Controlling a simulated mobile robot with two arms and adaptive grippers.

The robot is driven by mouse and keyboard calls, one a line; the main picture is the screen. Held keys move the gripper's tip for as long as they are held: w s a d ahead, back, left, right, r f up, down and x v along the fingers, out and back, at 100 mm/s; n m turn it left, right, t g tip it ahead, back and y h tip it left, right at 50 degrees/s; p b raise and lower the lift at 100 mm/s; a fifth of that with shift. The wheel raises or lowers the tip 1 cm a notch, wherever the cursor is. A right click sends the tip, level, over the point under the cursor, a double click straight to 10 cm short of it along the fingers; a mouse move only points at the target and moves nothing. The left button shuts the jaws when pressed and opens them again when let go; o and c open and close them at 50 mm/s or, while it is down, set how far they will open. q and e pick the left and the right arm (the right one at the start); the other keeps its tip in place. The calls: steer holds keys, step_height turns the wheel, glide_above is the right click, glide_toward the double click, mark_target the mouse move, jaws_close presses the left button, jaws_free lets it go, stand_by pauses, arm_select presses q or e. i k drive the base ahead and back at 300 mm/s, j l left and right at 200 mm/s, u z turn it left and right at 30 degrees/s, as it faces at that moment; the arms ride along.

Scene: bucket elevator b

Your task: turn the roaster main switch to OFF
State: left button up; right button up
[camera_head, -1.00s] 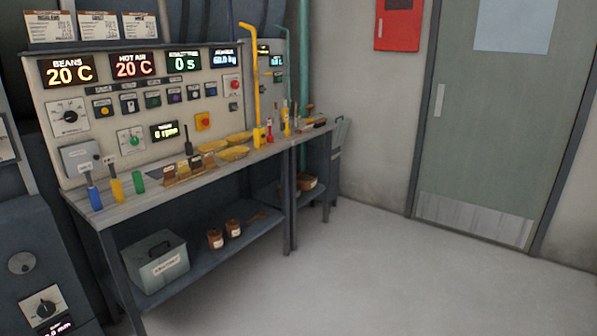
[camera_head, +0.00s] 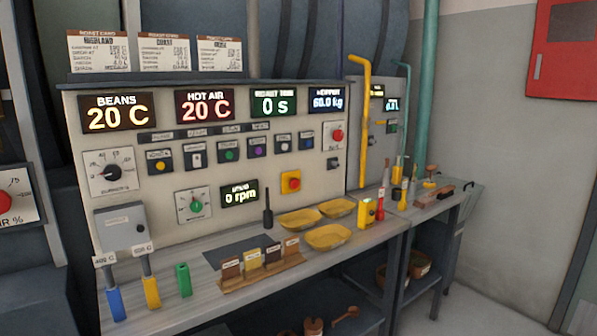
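The roaster control panel (camera_head: 262,145) stands upright behind the bench and fills the left and middle of the view. A red knob on a yellow plate (camera_head: 291,182), which looks like a main switch, sits low on the panel right of centre. Its label and exact position are too small to read. A red round button (camera_head: 338,134) is higher, near the panel's right edge. The displays are lit: beans 20 C, hot air 20 C (camera_head: 204,105), 0 s and 0 rpm (camera_head: 240,194). Neither of my grippers is in view.
The bench (camera_head: 210,300) runs in front of the panel. Yellow scoop trays (camera_head: 328,237), a card rack (camera_head: 262,268) and coloured handles (camera_head: 184,279) occupy its top. A yellow pipe (camera_head: 364,125) rises right of the panel. Clear floor (camera_head: 480,315) shows at lower right.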

mark_target(338, 136)
steer(key=i+j+z, duration=0.15)
steer(key=i, duration=0.3)
steer(key=i+j+z, duration=0.15)
steer(key=i, duration=0.25)
steer(key=i+l+u, duration=0.2)
steer(key=i+l, duration=0.05)
steer(key=l, duration=0.05)
